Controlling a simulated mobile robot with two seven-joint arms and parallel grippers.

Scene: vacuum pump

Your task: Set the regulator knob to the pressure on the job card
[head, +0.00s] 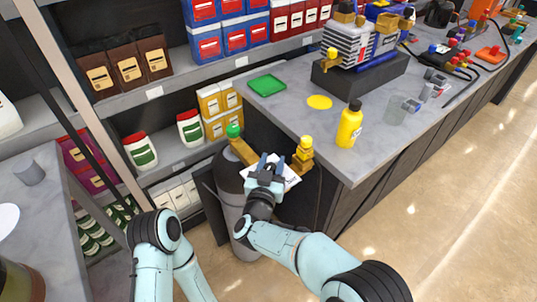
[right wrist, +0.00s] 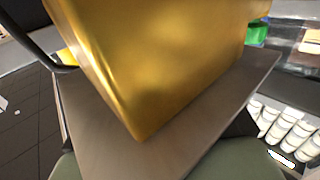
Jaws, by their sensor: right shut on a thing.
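My right gripper (head: 266,166) is shut on a brass part (right wrist: 165,60) at the top of a grey cylinder (head: 240,215) beside the bench end. The brass part fills much of the right wrist view, and the grip contact is largely hidden. In the head view, a green knob (head: 233,131) stands left of the gripper, and a yellow knob (head: 305,143) on a brass fitting stands right of it. A white card (head: 291,177) shows partly behind the gripper; its writing is unreadable. My left gripper is out of view.
The grey bench (head: 300,120) carries a yellow bottle (head: 349,125), a green tray (head: 267,85), a yellow disc (head: 319,102) and a pump (head: 352,45). Shelves with boxes and white jars (head: 138,150) stand behind. Open floor (head: 440,220) lies at right.

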